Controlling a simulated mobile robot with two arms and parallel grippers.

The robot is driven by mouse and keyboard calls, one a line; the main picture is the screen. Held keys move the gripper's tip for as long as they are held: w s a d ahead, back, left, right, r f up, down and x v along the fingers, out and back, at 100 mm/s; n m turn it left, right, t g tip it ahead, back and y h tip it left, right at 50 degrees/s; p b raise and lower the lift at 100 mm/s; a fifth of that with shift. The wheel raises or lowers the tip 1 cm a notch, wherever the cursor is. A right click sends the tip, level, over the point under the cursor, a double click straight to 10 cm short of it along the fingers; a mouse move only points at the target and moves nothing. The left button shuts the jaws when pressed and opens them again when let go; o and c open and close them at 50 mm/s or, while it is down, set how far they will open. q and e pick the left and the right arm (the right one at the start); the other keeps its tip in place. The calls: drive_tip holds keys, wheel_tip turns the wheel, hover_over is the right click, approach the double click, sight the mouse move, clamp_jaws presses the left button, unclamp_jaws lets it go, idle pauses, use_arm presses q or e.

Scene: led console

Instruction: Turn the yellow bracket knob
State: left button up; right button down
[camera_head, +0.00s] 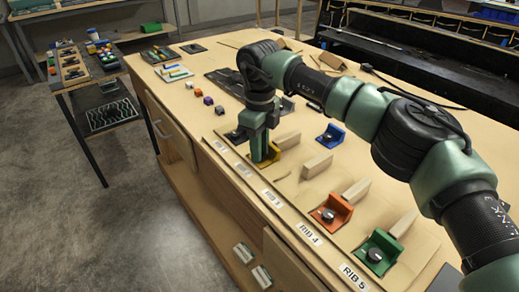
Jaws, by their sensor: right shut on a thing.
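The yellow bracket (269,157) stands on the wooden bench, in the row behind the RIB labels. My right gripper (259,158) comes down over it from above and is shut on its knob. The knob itself is hidden by the fingers, so I cannot see how it is turned. My right arm reaches in from the right side of the view. My left gripper is not in view.
A blue bracket (331,134), an orange bracket (332,211) and a green bracket (377,252) stand nearby, with wooden blocks (317,165) between them. Small cubes (208,100) lie further back. The front bench edge is close to my gripper.

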drive_tip(key=m, duration=0.5)
drive_tip(key=m+b, duration=0.1)
drive_tip(key=m, duration=0.1)
drive_tip(key=shift+w+r, duration=0.15)
drive_tip(key=shift+r, duration=0.1)
drive_tip(key=shift+m+b, duration=0.3)
drive_tip(key=shift+m, duration=3.1)
